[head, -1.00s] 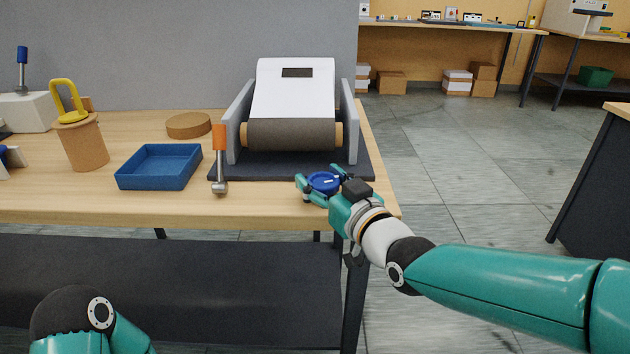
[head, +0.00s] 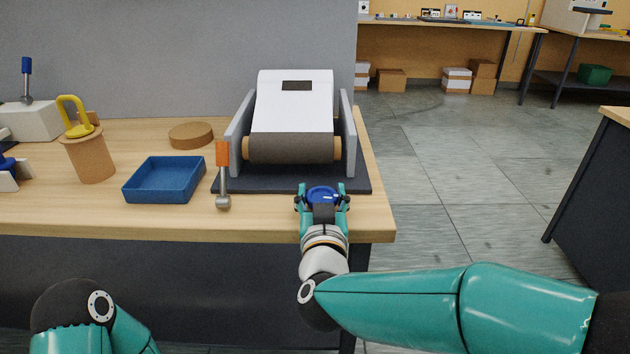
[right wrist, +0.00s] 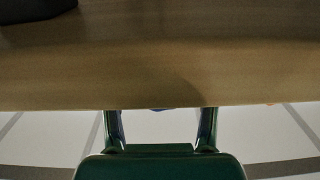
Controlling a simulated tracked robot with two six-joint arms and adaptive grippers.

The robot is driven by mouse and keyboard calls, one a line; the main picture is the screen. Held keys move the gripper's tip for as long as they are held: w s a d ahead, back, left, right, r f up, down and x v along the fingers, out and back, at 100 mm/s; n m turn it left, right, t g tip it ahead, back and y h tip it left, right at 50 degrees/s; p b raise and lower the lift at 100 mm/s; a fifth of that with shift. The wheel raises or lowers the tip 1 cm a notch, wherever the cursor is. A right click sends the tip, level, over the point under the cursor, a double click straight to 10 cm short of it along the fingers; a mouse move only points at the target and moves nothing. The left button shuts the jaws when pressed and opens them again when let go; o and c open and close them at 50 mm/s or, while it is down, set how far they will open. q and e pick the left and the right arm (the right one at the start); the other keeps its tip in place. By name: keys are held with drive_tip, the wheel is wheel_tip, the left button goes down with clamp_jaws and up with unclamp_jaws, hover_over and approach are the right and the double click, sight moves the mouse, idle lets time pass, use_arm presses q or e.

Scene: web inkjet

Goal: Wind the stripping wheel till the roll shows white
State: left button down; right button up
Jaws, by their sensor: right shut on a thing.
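The blue stripping wheel (head: 322,192) sits at the front right of the machine, by its dark base. My right gripper (head: 322,198) is shut on the wheel, a finger at each side, pointing away from me. In the right wrist view the two fingers (right wrist: 160,125) show at the table edge, with only a sliver of blue between them. The roll (head: 292,150) lies across the front of the machine and looks dark grey-brown, with tan ends. My left gripper is out of view; only part of that arm shows at lower left.
A blue tray (head: 165,198), a tan disc (head: 191,135) and a tan pot with a yellow handle (head: 91,158) are farther left. The table's right edge (head: 385,205) is close; the floor beyond is open.

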drive_tip(key=shift+s+f+m+g+h+p, duration=0.15)
drive_tip(key=shift+m+h+p, duration=0.55)
drive_tip(key=shift+h, duration=0.5)
drive_tip(key=shift+w+m+g+h+p, duration=0.15)
drive_tip(key=shift+m+h+p, duration=0.55)
drive_tip(key=shift+h, duration=0.5)
drive_tip(key=shift+s, duration=0.1)
drive_tip(key=o, duration=1.2)
drive_tip(key=v, duration=0.7)
drive_tip(key=shift+s+a, duration=0.1)
drive_tip(key=shift+s, duration=0.1)
